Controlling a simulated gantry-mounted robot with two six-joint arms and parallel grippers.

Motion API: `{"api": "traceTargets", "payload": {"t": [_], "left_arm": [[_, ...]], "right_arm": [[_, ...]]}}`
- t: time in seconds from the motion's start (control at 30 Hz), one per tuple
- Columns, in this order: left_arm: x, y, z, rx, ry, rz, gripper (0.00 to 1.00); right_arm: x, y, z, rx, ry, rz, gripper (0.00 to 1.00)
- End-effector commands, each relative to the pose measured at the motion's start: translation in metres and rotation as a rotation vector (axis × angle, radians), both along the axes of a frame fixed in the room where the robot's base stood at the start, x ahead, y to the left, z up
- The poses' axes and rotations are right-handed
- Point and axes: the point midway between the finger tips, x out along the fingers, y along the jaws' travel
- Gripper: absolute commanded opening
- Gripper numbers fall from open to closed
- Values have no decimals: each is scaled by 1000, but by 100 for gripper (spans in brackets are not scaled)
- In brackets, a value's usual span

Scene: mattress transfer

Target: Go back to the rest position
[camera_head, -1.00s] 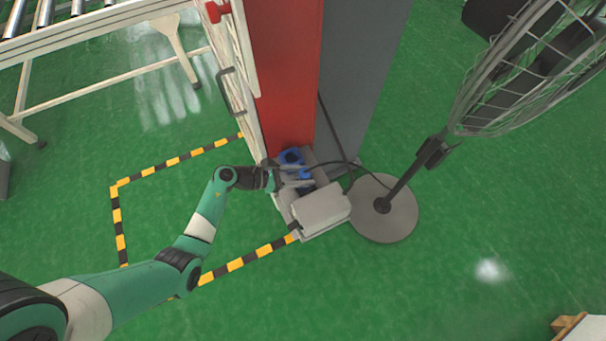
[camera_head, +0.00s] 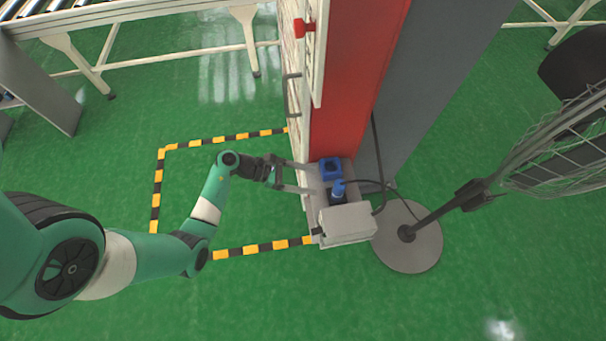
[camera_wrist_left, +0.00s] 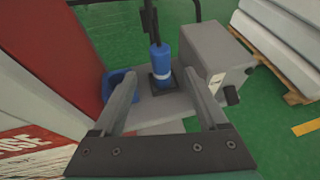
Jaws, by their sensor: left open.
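My left arm comes in from the left in the head view. Its gripper (camera_head: 300,176) is open at the left edge of a small grey machine base beside the red column. In the left wrist view the two fingers (camera_wrist_left: 163,98) stand apart. A blue-handled tool (camera_wrist_left: 160,62) stands upright on a dark square beyond the gap between them, and nothing is held. The same tool (camera_head: 338,190) shows in the head view, right of the fingertips. A blue holder (camera_head: 330,168) sits just behind it. My right gripper is not in view.
A grey box (camera_head: 348,224) sits at the front of the base. A red column (camera_head: 355,85) rises behind. A round-footed fan stand (camera_head: 408,250) is to the right. Yellow-black floor tape (camera_head: 264,248) borders open green floor. A roller conveyor (camera_head: 140,18) stands at the back left.

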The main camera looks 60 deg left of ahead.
Motion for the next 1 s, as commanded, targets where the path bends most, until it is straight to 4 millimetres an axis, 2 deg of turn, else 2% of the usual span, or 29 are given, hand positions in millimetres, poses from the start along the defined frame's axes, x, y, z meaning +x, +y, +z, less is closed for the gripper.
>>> {"api": "traceTargets", "payload": {"t": [0.1, 0.2, 0.77, 0.87, 0.97, 1.0], "left_arm": [[-12, 6, 6, 0, 0, 1, 76], [-15, 7, 7, 1, 0, 0, 76], [-14, 5, 6, 0, 0, -7, 76], [-2, -11, 12, 15, -11, -67, 76], [35, -39, 46, 87, -81, -200, 76], [50, -53, 68, 117, -133, -254, 76]], "right_arm": [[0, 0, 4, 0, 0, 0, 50], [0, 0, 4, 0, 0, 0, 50], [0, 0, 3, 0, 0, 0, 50], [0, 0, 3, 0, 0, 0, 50], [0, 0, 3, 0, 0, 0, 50], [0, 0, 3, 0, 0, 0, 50]]}}
